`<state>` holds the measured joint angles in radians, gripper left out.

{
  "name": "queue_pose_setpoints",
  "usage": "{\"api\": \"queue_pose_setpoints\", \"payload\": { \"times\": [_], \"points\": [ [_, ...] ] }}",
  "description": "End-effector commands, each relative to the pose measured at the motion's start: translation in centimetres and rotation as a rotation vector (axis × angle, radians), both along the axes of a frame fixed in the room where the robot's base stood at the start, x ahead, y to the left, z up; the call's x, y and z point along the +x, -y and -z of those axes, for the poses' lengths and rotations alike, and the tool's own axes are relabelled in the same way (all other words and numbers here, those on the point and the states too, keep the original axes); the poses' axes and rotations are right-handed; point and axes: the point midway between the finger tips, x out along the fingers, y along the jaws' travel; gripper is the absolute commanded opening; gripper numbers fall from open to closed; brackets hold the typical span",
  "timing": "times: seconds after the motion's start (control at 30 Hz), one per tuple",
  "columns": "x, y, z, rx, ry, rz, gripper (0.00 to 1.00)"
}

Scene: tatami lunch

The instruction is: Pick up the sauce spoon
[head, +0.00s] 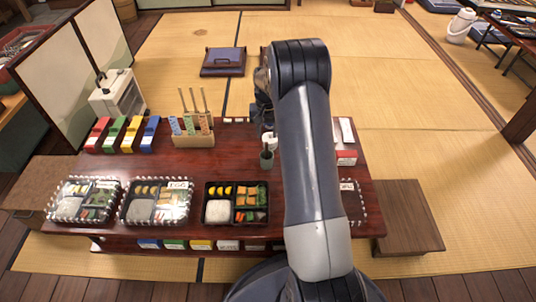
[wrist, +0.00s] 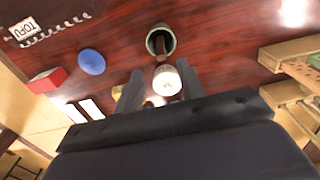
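A small dark green cup (head: 266,160) stands on the red-brown table, left of my arm. A dark brown upright piece (head: 266,147) rises from it, possibly the sauce spoon; I cannot make out a spoon's bowl. In the wrist view the green cup (wrist: 150,42) lies just beyond the fingertips, with the brown piece (wrist: 160,46) in its mouth. My gripper (wrist: 159,69) is open. A white round-topped item (wrist: 167,82) shows between its fingers, apparently below them; contact cannot be judged. In the head view my arm hides most of the gripper.
Lunch boxes (head: 237,188) line the table's front edge. A wooden holder (head: 193,138) with sticks stands left of the cup. A red box (wrist: 47,80), a blue disc (wrist: 91,61) and a tofu-labelled box (wrist: 25,30) lie on the other side.

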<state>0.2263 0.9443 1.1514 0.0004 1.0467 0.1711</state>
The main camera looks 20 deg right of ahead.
Motion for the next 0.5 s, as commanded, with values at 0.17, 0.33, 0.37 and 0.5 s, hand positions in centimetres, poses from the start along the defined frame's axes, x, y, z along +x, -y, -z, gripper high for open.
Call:
{"api": "queue_pose_setpoints", "payload": {
  "times": [0.17,0.33,0.37,0.5],
  "points": [
    [-0.1,-0.1,3.3,0.000,-0.002,-0.001,0.37],
    [0.0,-0.1,4.4,0.000,0.001,-0.001,0.37],
    [0.0,-0.1,4.6,0.000,0.001,-0.001,0.37],
    [-0.1,-0.2,6.5,-0.001,-0.001,-0.002,0.37]
  ]
}}
